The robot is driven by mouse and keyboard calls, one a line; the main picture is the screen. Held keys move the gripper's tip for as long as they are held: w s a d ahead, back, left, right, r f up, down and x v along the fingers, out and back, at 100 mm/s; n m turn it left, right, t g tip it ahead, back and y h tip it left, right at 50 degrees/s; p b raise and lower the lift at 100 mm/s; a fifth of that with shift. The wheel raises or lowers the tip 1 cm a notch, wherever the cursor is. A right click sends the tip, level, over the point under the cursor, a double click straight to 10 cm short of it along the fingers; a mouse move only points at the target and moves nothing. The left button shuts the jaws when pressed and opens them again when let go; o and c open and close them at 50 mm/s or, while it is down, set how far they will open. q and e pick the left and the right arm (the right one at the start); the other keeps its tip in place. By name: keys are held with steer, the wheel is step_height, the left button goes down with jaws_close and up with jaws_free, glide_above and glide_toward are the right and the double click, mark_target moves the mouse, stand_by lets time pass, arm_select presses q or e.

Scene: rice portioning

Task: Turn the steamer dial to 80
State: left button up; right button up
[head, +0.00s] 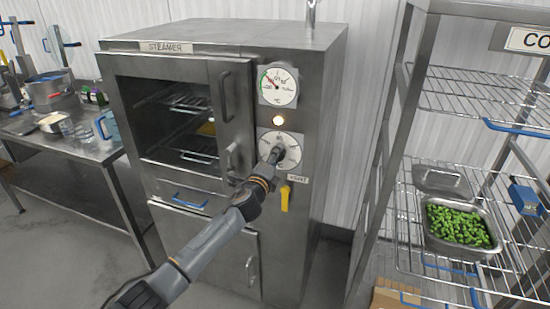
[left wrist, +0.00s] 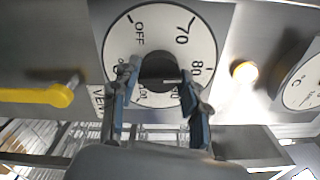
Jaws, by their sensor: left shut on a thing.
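The steamer dial (head: 292,145) is a white disc on the right front panel of the steel steamer (head: 335,75). In the left wrist view the dial face (left wrist: 200,28) carries OFF, 70, 80 and further numbers partly hidden by my fingers. A dark round knob (left wrist: 158,68) sits at its centre. My left gripper (head: 275,156) reaches the dial from the front. Its fingers (left wrist: 158,80) are shut on the knob from both sides. I cannot tell which mark the knob points at. My right gripper is not in view.
A gauge (head: 279,86) and lit lamp (head: 278,121) sit above the dial. The yellow vent lever (head: 285,198) hangs below. A wire rack (head: 480,95) holding a tray of green vegetables (head: 459,224) stands right; a cluttered table (head: 88,150) stands left.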

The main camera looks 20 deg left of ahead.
arm_select(q)
steer(key=shift+m, duration=0.4)
steer(key=shift+f, duration=0.1)
steer(key=o, duration=1.1)
steer(key=shift+o, duration=0.2)
steer(key=s, duration=1.2)
steer(key=shift+a, duration=0.2)
